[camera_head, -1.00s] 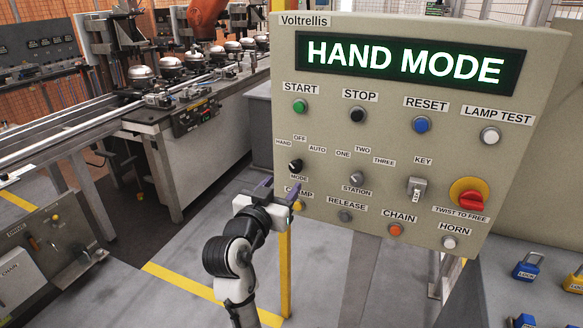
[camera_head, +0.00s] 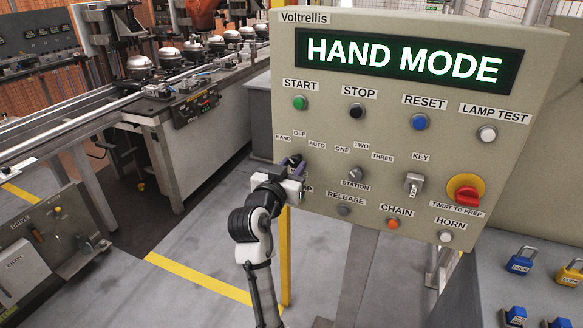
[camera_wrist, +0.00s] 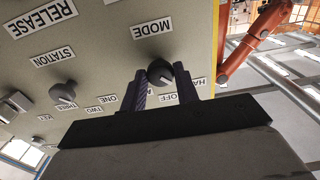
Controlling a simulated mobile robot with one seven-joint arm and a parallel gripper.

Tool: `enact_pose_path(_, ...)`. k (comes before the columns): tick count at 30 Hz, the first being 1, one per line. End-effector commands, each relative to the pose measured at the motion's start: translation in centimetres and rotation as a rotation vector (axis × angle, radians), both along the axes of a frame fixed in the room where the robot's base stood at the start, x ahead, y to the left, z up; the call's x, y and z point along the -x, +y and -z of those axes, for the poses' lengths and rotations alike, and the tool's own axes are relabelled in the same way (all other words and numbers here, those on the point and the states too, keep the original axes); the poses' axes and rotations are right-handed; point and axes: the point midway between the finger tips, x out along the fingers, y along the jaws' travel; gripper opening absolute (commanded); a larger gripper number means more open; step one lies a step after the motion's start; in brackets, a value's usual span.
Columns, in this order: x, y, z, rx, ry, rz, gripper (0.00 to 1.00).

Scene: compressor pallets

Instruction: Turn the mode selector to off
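The mode selector (camera_wrist: 160,72) is a black round knob at the lower left of the Voltrellis panel (camera_head: 390,135). Labels HAND, OFF and AUTO are arranged around it, and MODE is printed on its other side. The display (camera_head: 405,60) reads HAND MODE. My gripper (camera_head: 291,164) is at the panel in front of the knob, mostly covering it in the head view. In the wrist view, which is upside down, my two purple fingers (camera_wrist: 163,82) stand on either side of the knob. They look open, with a narrow gap at the right finger. The knob's pointer direction is unclear.
The station selector (camera_head: 355,173) is just right of the mode knob, with the key switch (camera_head: 413,184) beyond it. The release button (camera_head: 344,210) is below. A red twist-to-free button (camera_head: 466,190) is farther right. A yellow post (camera_head: 285,255) stands below the panel.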

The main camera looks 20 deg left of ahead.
Motion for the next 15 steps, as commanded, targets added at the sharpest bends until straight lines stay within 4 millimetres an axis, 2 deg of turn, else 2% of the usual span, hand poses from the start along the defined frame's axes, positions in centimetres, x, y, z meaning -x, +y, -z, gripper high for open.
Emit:
enact_pose_path(1, 0.02, 0.0, 0.01, 0.0, 0.0, 0.0, 0.18)
enact_pose_path(3, 0.02, 0.0, 0.01, 0.0, 0.0, 0.0, 0.09)
enact_pose_path(4, 0.02, 0.0, 0.01, 0.0, 0.0, 0.0, 0.08)
enact_pose_path(15, 0.05, 0.02, 0.36, -0.079, -0.004, 0.0, 0.08)
